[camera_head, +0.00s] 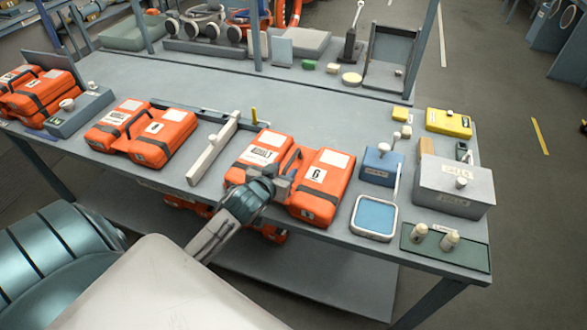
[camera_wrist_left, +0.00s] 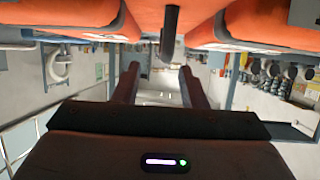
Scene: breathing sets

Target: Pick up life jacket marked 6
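The orange life jacket (camera_head: 320,180) lies on the table at the front middle, in two padded halves. Its right half bears a white label that reads 6, and black straps cross it. A dark handle (camera_head: 291,160) stands between the halves. My left gripper (camera_head: 284,182) is at the jacket's near side, in front of the gap between the halves, and covers part of it. In the left wrist view its two fingers (camera_wrist_left: 160,78) are apart with nothing seen between them. Orange halves (camera_wrist_left: 265,22) and the dark handle (camera_wrist_left: 170,30) show above them. My right gripper is not in view.
A grey-white bar (camera_head: 213,148) lies left of the jacket, with another orange jacket (camera_head: 160,138) beyond. A blue box (camera_head: 381,165), blue-topped tray (camera_head: 374,217) and grey box (camera_head: 454,187) stand to the right. Uprights rise behind.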

